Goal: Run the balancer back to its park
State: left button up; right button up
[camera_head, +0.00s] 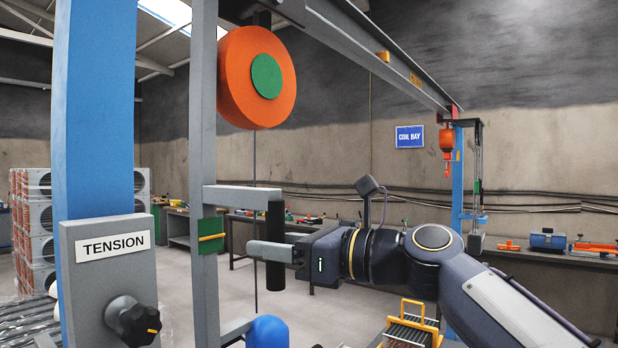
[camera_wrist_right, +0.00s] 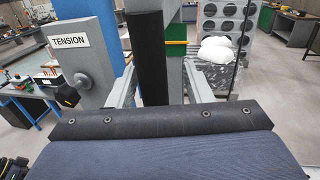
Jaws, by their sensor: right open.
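The balancer (camera_head: 257,77), an orange drum with a green centre, hangs under the overhead rail (camera_head: 400,62). A thin cable runs down below it. My left gripper is out of view.
A TENSION box (camera_head: 85,275) with a black knob stands by a blue column (camera_head: 100,110) at left. A green plate with a yellow pointer (camera_head: 210,237) is on the post. An orange hoist (camera_head: 447,140) hangs near the rail's far end. Benches line the wall.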

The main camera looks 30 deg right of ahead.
jog(key=v, duration=0.7)
dwell(0.4)
dwell(0.4)
jog(key=s+a+f+n+g+h, duration=0.2)
jog(key=s+f+n+g, duration=0.1)
jog(key=f+n, duration=0.6)
jog(key=s+a+f+n+g+h, duration=0.2)
jog(key=s+f+n, duration=0.4)
jog(key=f, duration=1.2)
jog(key=s+a+f+n+g+h, duration=0.2)
jog(key=s+f+n+g, duration=0.2)
jog(key=f+n, duration=0.8)
notch_tip(320, 180, down, 2)
jog(key=shift+s+a+f+n, duration=0.2)
jog(key=shift+s+a+n, duration=0.1)
jog(key=shift+s, duration=0.3)
jog(key=shift+c, duration=0.5)
